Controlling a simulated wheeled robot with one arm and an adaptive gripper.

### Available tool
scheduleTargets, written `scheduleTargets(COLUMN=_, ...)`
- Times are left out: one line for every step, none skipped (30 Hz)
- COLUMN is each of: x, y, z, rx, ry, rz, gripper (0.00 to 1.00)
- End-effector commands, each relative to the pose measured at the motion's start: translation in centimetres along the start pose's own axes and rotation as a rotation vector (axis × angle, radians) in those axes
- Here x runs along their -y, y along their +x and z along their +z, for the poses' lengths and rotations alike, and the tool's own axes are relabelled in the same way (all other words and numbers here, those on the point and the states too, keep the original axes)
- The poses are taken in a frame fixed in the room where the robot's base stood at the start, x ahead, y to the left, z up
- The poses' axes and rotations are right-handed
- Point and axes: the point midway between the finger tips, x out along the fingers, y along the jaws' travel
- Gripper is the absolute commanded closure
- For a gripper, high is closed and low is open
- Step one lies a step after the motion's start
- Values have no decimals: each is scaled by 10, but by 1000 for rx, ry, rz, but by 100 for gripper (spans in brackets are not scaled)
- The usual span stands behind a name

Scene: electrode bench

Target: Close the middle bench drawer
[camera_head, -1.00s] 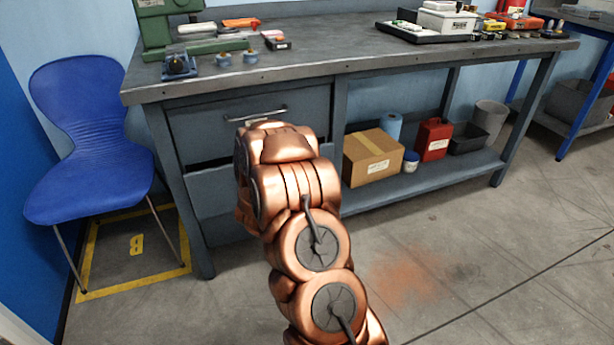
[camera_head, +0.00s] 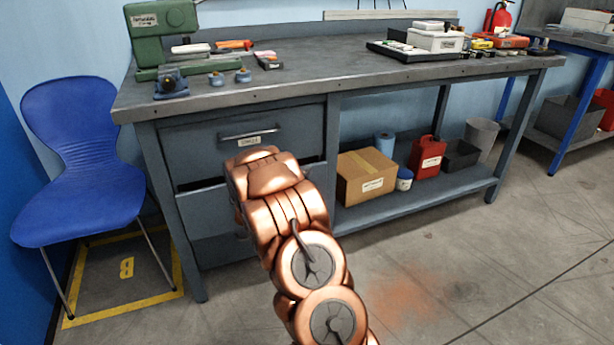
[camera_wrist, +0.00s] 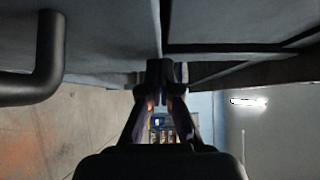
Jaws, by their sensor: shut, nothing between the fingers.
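The middle drawer (camera_head: 206,210) of the grey bench stands slightly out, with a dark gap above its front in the head view. My copper arm covers the right part of that front. My gripper (camera_wrist: 166,72) is hidden behind the arm in the head view. In the wrist view its dark fingers are together and empty, with their tips up against or very close to a grey panel. A dark bar handle (camera_wrist: 32,72) shows at the left of the wrist view. Whether the fingertips touch the panel is unclear.
The top drawer (camera_head: 290,124), with handle and label, looks shut. A blue chair (camera_head: 85,195) stands left of the bench. A cardboard box (camera_head: 365,180) and red can (camera_head: 427,153) sit on the lower shelf to the right. The floor at the right front is clear.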

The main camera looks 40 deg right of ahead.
Motion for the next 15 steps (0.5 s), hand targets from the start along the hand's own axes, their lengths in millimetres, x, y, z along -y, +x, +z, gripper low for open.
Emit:
scheduleTargets(x=0, y=0, z=0, rx=0, ry=0, rz=0, gripper=100)
scheduleTargets(x=0, y=0, z=0, rx=0, ry=0, rz=0, gripper=100)
scheduleTargets(x=0, y=0, z=0, rx=0, ry=0, rz=0, gripper=100)
scheduleTargets(x=0, y=0, z=0, rx=0, ry=0, rz=0, gripper=100)
scheduleTargets(x=0, y=0, z=0, rx=0, ry=0, rz=0, gripper=100)
scheduleTargets(x=0, y=0, z=0, rx=0, ry=0, rz=0, gripper=100)
scheduleTargets(x=0, y=0, z=0, rx=0, ry=0, rz=0, gripper=100)
scheduleTargets(x=0, y=0, z=0, rx=0, ry=0, rz=0, gripper=100)
scheduleTargets(x=0, y=1, z=1, rx=0, ry=1, rz=0, gripper=100)
scheduleTargets(x=0, y=2, z=2, rx=0, ry=2, rz=0, gripper=100)
scheduleTargets(x=0, y=3, z=4, rx=0, ry=3, rz=0, gripper=100)
scheduleTargets(x=0, y=4, z=6, rx=1, ry=5, rz=0, gripper=100)
scheduleTargets(x=0, y=6, z=8, rx=1, ry=4, rz=0, gripper=100)
scheduleTargets(x=0, y=8, z=10, rx=2, ry=4, rz=0, gripper=100)
scheduleTargets(x=0, y=10, z=12, rx=2, ry=5, rz=1, gripper=100)
